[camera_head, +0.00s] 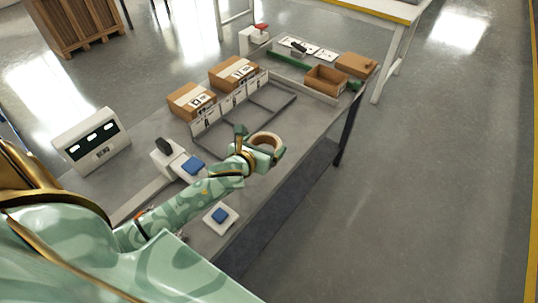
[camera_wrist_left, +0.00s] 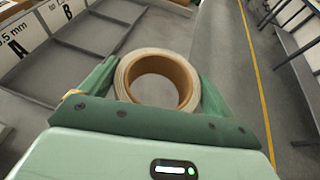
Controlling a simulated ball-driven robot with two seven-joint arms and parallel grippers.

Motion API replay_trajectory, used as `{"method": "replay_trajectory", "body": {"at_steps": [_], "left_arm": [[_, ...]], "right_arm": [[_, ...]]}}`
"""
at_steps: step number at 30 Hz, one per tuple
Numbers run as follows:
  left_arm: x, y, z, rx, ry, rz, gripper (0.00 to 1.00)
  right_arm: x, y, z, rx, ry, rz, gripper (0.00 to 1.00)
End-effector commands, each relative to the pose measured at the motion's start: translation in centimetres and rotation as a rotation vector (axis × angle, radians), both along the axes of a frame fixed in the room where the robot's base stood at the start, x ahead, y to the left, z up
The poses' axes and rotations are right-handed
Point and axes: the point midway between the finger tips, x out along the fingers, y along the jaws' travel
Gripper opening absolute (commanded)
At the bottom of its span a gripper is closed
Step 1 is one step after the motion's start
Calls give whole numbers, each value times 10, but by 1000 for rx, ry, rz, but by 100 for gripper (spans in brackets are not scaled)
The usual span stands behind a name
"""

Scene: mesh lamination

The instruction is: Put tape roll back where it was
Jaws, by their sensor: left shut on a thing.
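The tape roll (camera_head: 267,140) is a ring with a tan core and a pale outer side. My left gripper (camera_head: 259,149) is shut on the tape roll, near the front edge of the grey table. In the left wrist view the tape roll (camera_wrist_left: 157,80) sits between the two green fingers of the left gripper (camera_wrist_left: 157,85), its hole facing the camera. The roll appears to be held above the table, though its exact height is hard to tell. My right gripper is not in view.
A divided grey tray (camera_head: 270,103) with labelled slots lies beyond the gripper. Cardboard boxes (camera_head: 234,72) stand behind it, and an open brown box (camera_head: 325,79) is at the far right. The table's front edge is close.

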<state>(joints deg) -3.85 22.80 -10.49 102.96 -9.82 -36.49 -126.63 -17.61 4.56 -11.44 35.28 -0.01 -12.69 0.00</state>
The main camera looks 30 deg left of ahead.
Motion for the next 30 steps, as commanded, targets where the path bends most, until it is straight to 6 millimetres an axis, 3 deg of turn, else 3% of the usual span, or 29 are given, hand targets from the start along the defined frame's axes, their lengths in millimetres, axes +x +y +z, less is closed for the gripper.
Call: {"method": "replay_trajectory", "body": {"at_steps": [3, 6, 12, 18, 30], "left_arm": [[24, 8, -32, -3, 4, 2, 62], [37, 13, -46, -3, 2, 2, 62], [49, 17, -58, -1, 0, 0, 62], [53, 18, -91, -5, 2, 1, 62], [53, 18, -95, -1, 0, -2, 62]], "right_arm": [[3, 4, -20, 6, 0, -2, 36], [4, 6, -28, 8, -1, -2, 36], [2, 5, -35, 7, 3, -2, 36], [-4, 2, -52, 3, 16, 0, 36], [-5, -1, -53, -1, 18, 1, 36]]}}
